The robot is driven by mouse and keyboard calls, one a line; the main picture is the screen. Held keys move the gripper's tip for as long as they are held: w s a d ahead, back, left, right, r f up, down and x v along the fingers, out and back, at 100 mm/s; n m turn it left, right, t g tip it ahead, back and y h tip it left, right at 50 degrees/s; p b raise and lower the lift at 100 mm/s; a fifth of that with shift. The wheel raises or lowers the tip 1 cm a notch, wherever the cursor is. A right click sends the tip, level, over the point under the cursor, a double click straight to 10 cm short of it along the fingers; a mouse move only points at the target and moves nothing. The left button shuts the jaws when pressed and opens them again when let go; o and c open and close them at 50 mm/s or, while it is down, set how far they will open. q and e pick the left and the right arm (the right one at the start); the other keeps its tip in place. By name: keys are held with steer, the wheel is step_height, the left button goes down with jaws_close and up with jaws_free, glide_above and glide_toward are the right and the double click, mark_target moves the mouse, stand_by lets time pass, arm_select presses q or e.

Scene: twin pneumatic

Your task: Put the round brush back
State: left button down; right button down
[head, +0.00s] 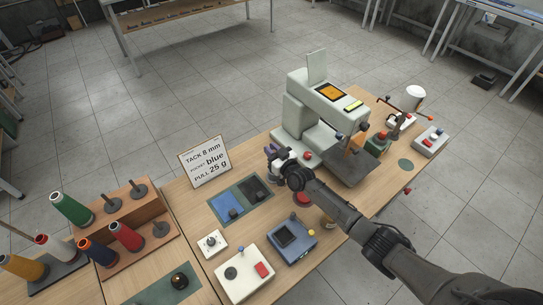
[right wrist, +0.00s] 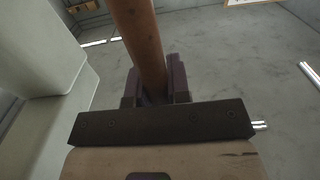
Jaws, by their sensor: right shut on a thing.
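My right gripper (head: 276,156) is at the near left side of the pale sewing-type machine (head: 318,115), with its arm reaching in from the lower right. In the right wrist view its dark fingers (right wrist: 156,88) are shut on a brown, wood-coloured cylindrical handle (right wrist: 138,38), which runs up out of the top of the picture. This looks like the round brush's handle; no bristles show. In the head view I cannot make out the held brush. I cannot tell which place belongs to the brush. My left gripper is not in view.
A blue and dark tray (head: 226,207), a sign (head: 205,161), a blue device (head: 291,238) and a white control box (head: 244,275) stand on the table. Thread cones on a wooden rack (head: 150,205) are at left. A stand with a white pot (head: 414,97) is at right.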

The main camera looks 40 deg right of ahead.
step_height(320, 180, down, 2)
steer(key=shift+f+b, duration=0.25)
steer(key=shift+b, duration=0.1)
steer(key=shift+f, duration=0.1)
steer(key=shift+f, duration=0.15)
steer(key=c, duration=1.1)
jaws_free()
